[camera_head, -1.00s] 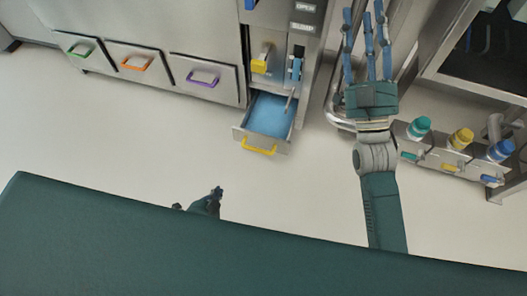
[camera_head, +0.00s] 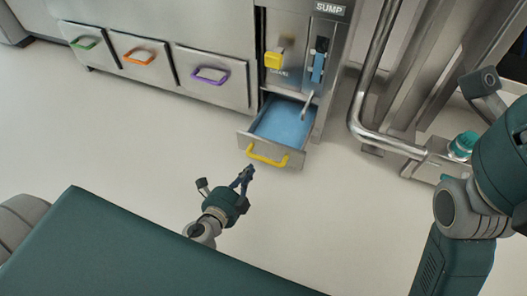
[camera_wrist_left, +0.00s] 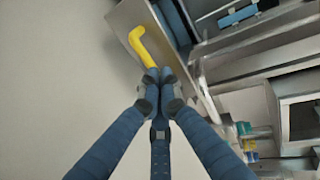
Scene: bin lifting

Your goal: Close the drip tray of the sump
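The drip tray (camera_head: 280,122) of the sump is pulled out as an open drawer with a blue inside. Its yellow handle (camera_head: 266,158) is on its front face, and it also shows in the left wrist view (camera_wrist_left: 142,44). My left gripper (camera_head: 246,172) is just in front of the tray, near the handle's left end. In the left wrist view its fingers come together at their tips (camera_wrist_left: 158,76), beside the handle's lower end, with nothing seen between them. Whether they touch the handle I cannot tell.
Closed drawers with green, orange and purple handles (camera_head: 209,76) are to the left. A metal pipe (camera_head: 364,110) stands to the right. The floor in front is clear.

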